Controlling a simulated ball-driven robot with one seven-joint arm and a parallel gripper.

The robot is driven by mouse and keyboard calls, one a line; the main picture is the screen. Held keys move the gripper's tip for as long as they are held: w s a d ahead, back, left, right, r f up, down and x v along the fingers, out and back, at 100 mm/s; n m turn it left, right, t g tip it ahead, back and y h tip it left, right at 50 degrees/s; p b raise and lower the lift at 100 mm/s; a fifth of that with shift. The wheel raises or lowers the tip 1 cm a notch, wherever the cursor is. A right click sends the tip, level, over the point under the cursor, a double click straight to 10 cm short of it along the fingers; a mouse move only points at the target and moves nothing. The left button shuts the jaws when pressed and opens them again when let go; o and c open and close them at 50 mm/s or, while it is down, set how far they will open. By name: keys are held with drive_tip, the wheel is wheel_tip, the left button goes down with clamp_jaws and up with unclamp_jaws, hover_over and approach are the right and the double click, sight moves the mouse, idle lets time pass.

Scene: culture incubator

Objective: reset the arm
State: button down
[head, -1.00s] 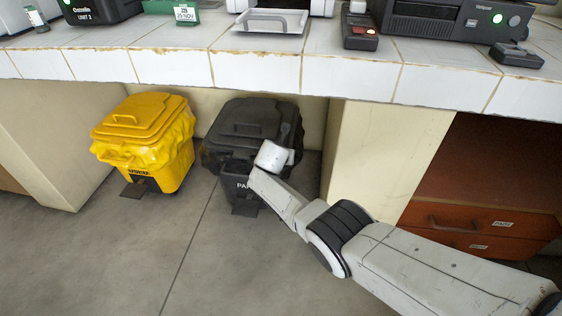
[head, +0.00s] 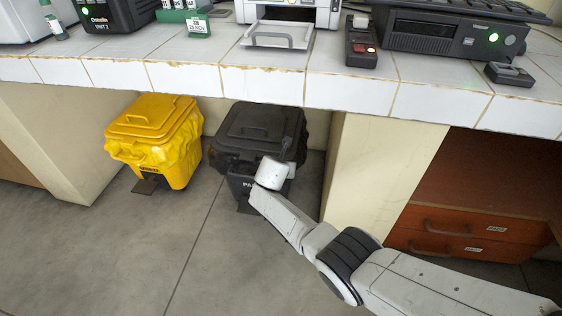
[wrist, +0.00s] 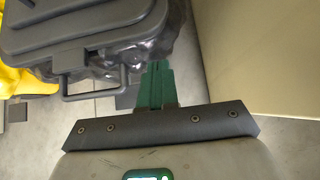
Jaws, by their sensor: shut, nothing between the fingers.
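My arm reaches in from the lower right of the head view, bent low in front of the bench, with its white wrist in front of the dark grey bin (head: 250,125). In the wrist view my gripper (wrist: 155,70) shows two green fingers closed together with nothing between them. The fingers point toward the floor gap between the dark bin (wrist: 85,30) and a cream cabinet side (wrist: 265,60). In the head view the fingers are hard to make out against the dark bin.
The white tiled bench edge (head: 220,80) runs above the arm. A yellow bin (head: 155,130) stands left of the dark bin. A cream panel (head: 385,165) and red-brown drawers (head: 465,235) are at right. Open grey floor (head: 110,255) lies at lower left.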

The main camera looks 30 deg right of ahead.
drive_tip(key=p+v, duration=0.4)
drive_tip(key=v, duration=0.3)
drive_tip(key=shift+a, duration=0.15)
drive_tip(key=s+a+f+m+g+y, duration=0.2)
drive_tip(key=s+a+m, duration=0.1)
drive_tip(key=s+m, duration=0.55)
drive_tip(key=s+a+f+m+g+y, duration=0.1)
drive_tip(key=s+a+f+m, duration=0.15)
drive_tip(key=s+m, duration=0.65)
drive_tip(key=s+a+r+m+g+y, duration=0.1)
drive_tip(key=s+r+m+y, duration=0.2)
drive_tip(key=s, duration=0.9)
drive_tip(key=s+a+r+m+g, duration=0.1)
drive_tip(key=s+r+m+g, duration=0.15)
drive_tip(key=s+m, duration=0.65)
drive_tip(key=s+r+n+p, duration=0.1)
drive_tip(key=s+r+p, duration=0.1)
drive_tip(key=r+p, duration=0.8)
drive_tip(key=s+r+n+p, duration=0.1)
drive_tip(key=s+r+p, duration=0.2)
drive_tip(key=r+p, duration=0.8)
drive_tip(key=shift+r+t+y, duration=0.3)
drive_tip(key=shift+r+t, duration=0.05)
drive_tip(key=shift+r, duration=0.55)
